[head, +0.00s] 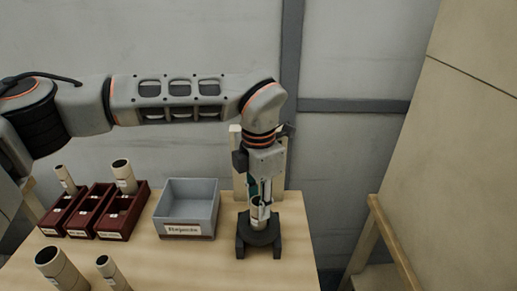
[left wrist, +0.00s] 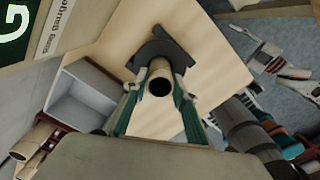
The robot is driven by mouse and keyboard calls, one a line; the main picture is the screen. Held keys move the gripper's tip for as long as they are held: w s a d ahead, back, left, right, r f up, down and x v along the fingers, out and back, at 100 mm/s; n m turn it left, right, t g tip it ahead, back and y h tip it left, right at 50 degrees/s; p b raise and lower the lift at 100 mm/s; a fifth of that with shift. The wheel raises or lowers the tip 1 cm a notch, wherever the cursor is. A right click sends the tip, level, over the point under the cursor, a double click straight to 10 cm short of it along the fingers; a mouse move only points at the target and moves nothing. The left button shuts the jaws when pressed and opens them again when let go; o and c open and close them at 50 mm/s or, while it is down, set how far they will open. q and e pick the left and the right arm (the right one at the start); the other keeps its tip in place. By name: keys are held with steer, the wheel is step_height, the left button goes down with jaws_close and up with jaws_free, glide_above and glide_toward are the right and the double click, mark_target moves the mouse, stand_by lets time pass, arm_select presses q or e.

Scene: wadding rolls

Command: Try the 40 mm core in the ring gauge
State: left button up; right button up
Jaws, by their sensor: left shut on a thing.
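My left gripper (head: 259,200) points straight down over the dark ring gauge (head: 258,238) near the table's right edge. It is shut on a tan cardboard core (head: 256,213), which stands upright between the fingers. In the left wrist view the core's open end (left wrist: 160,78) faces the camera between the two green-lined fingers (left wrist: 158,100). The dark gauge (left wrist: 165,52) shows behind the core. The core's lower end is at the gauge's top; I cannot tell how deep it sits in the ring. My right gripper is not identifiable in either view.
A grey Rejects bin (head: 187,208) stands left of the gauge. Dark red boxes (head: 92,212) stand further left, with upright cores (head: 123,176) in some. Two more cores (head: 60,268) stand at the table's front. An upright board (head: 238,165) is behind the gauge.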

stand_by(0.3)
arm_select(q)
steer(key=shift+r+p, duration=0.4)
steer(key=shift+r, duration=0.25)
steer(key=shift+r+p, duration=0.3)
steer(key=shift+r, duration=0.25)
steer(key=shift+r+p, duration=0.6)
steer(key=shift+r, duration=0.35)
steer(key=shift+r+p, duration=0.6)
steer(key=shift+r, duration=0.3)
steer(key=shift+r+p, duration=1.05)
steer(key=shift+r, duration=0.45)
step_height(320, 180, up, 2)
steer(key=shift+p, duration=0.65)
steer(key=shift+a+f, duration=0.1)
